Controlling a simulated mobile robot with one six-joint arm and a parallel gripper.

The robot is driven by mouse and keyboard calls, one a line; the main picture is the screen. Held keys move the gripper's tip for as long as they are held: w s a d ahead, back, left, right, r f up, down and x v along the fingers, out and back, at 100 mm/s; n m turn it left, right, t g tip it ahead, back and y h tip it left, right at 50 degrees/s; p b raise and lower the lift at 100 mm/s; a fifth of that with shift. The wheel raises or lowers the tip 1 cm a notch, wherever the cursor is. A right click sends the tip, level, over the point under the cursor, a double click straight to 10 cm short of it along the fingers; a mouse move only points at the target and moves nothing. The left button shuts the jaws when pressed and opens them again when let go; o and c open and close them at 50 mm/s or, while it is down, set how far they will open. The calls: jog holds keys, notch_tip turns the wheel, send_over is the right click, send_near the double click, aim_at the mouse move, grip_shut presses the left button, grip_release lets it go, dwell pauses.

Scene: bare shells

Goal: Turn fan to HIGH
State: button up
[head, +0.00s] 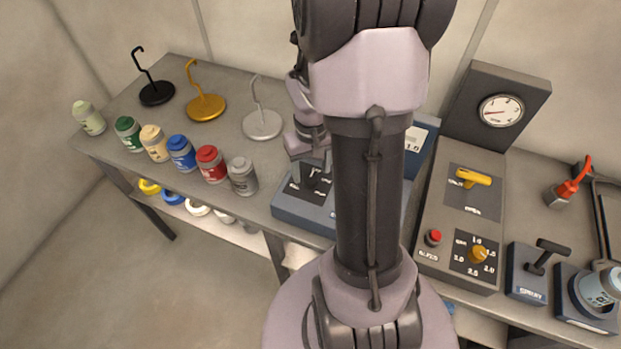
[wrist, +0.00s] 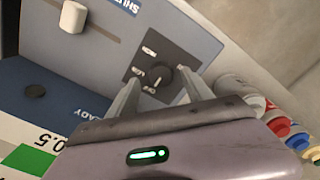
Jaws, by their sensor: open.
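A blue-grey control box (head: 322,217) stands on the bench, partly hidden behind my arm. Its black panel (wrist: 149,60) carries a dark round knob (wrist: 159,77) with several small white labels around its left side in the wrist view. The labels are too small to read, so I cannot tell which one is HIGH or which the knob points to. My gripper (wrist: 161,81) is open, with one finger on each side of the knob. I cannot tell whether the fingers touch it. In the head view, my gripper (head: 318,172) is over the box's panel.
A white knob (wrist: 73,17) sits on the same box in the wrist view. Left of the box stand several paint cans, including a grey one (head: 242,176), and hook stands (head: 262,124). A grey console (head: 459,215) with a yellow handle and gauge stands to the right.

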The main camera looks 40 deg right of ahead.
aim_at(311, 177)
jog(key=shift+w+f, duration=0.2)
jog(key=shift+f, duration=1.35)
grip_shut()
